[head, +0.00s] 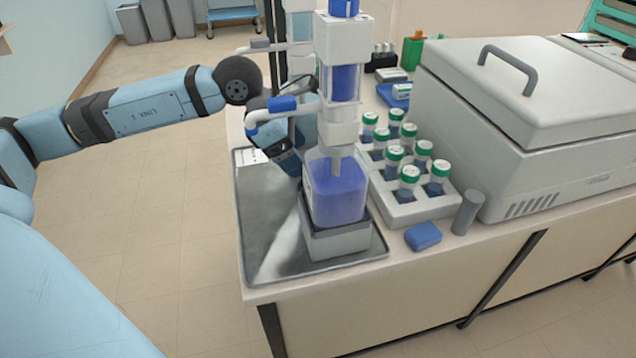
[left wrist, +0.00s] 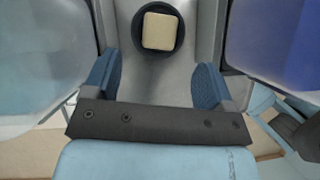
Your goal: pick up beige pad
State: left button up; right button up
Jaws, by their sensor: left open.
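The beige pad (left wrist: 159,31) shows in the left wrist view as a pale rounded square, lying on a dark round holder (left wrist: 177,50). My left gripper (left wrist: 157,85) is open, its two blue fingers apart, with the pad ahead of and between them and not touched. In the head view my left gripper (head: 288,160) is behind the blue-filled dispenser bottle (head: 336,190) and partly hidden by it. The pad does not show in the head view. My right gripper is in neither view.
The dispenser stands on a grey block (head: 338,240) in a metal tray (head: 262,262). To its right are a rack (head: 412,211) of green-capped vials, a blue block (head: 423,236), a grey cylinder (head: 467,212) and a large lidded machine (head: 530,120). Blue-filled vessels flank the gripper closely in the wrist view.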

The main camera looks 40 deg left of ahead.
pick_arm(q)
jog(key=shift+x, duration=3.6)
jog(key=c, duration=1)
jog(key=shift+r, duration=0.1)
notch_tip(320, 180, up, 20)
jog(key=p, duration=0.2)
